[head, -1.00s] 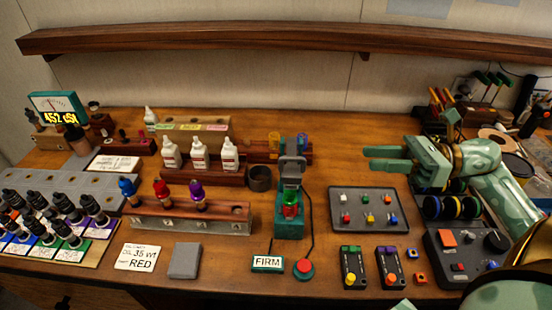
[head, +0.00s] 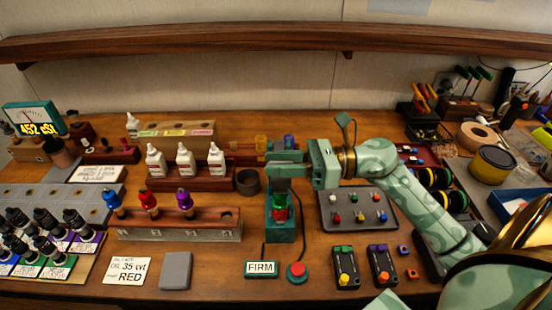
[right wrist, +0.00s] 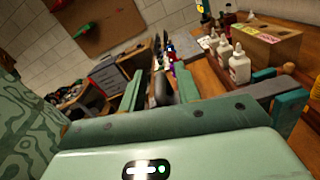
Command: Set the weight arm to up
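The teal tester stand (head: 281,228) stands upright near the middle of the bench, with a red and green part inside its frame. The grey weight arm (head: 279,171) is at its top, partly hidden by my right gripper (head: 277,160). That gripper reaches in from the right at the height of the stand's top. In the right wrist view its fingers are apart, and the gripper (right wrist: 205,98) is open. I cannot tell whether a finger touches the weight arm. My left gripper is not in view.
A dark cup (head: 248,181) and white bottles (head: 186,160) stand left of the stand. A FIRM label (head: 261,269) and a red button (head: 297,271) lie in front.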

